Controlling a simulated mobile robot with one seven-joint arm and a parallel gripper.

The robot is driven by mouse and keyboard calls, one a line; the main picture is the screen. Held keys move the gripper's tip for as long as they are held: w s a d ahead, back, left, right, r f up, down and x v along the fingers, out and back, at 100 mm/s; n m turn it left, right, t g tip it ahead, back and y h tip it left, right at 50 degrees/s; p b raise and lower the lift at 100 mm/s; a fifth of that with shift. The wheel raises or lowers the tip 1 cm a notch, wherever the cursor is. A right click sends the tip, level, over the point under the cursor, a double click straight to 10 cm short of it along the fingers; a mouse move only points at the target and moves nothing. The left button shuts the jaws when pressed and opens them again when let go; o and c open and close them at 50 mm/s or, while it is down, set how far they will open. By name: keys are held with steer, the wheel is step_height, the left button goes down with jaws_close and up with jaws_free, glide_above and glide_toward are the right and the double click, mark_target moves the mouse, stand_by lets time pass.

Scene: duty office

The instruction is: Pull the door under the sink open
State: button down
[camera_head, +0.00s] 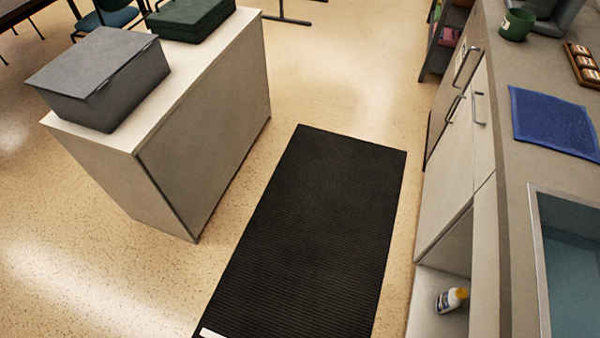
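The sink (570,262) is set into the counter at the right edge, partly cut off by the frame. Below and beside it, the cabinet front has an open compartment (428,312) at the bottom right, with its pale floor showing. A white bottle with a yellow cap (446,301) stands tilted-looking inside it. No door leaf shows across the visible part of this opening; the rest is cut off by the frame. Farther along, a pale cabinet door (447,190) is shut, with bar handles (479,109) nearby. My gripper is not in view.
A black ribbed mat (318,225) lies on the floor before the cabinets. A white-topped island (215,130) stands left, bearing a grey box (98,80) and a green case (190,18). A blue cloth (553,122) and green mug (516,25) are on the counter (517,205).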

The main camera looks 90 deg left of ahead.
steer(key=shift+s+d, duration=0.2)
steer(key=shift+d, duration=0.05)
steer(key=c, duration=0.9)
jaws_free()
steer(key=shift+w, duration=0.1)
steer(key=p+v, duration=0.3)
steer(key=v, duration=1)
